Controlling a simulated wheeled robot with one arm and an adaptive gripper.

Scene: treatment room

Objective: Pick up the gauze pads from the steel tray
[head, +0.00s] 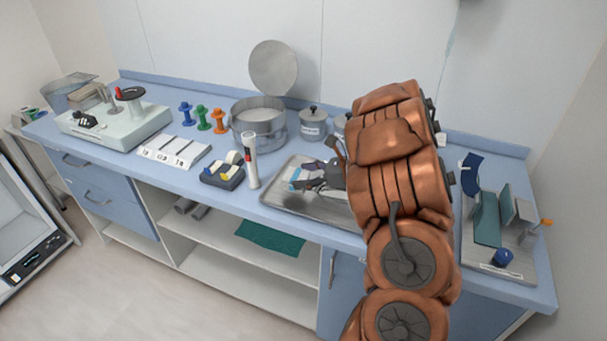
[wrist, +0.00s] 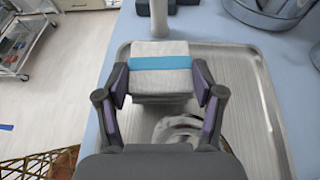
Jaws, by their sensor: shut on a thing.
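The gauze pads (wrist: 160,52) are a square white stack with a blue band. In the wrist view they sit between the two fingers of my gripper (wrist: 158,78), which is shut on their sides. In the head view the pads (head: 295,178) show as a small white and blue patch beside my gripper (head: 311,176), over the steel tray (head: 284,206). The tray (wrist: 245,75) also shows below the pads in the wrist view. I cannot tell whether the pads clear the tray floor. My arm hides the tray's right part.
A shiny round metal item (wrist: 178,128) shows below my gripper. A white cylindrical device (head: 251,160) stands left of the tray, near a dark block (head: 222,176). A round steel pot (head: 258,124) and lidded canister (head: 313,124) stand behind. A right-hand tray (head: 480,258) holds upright items.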

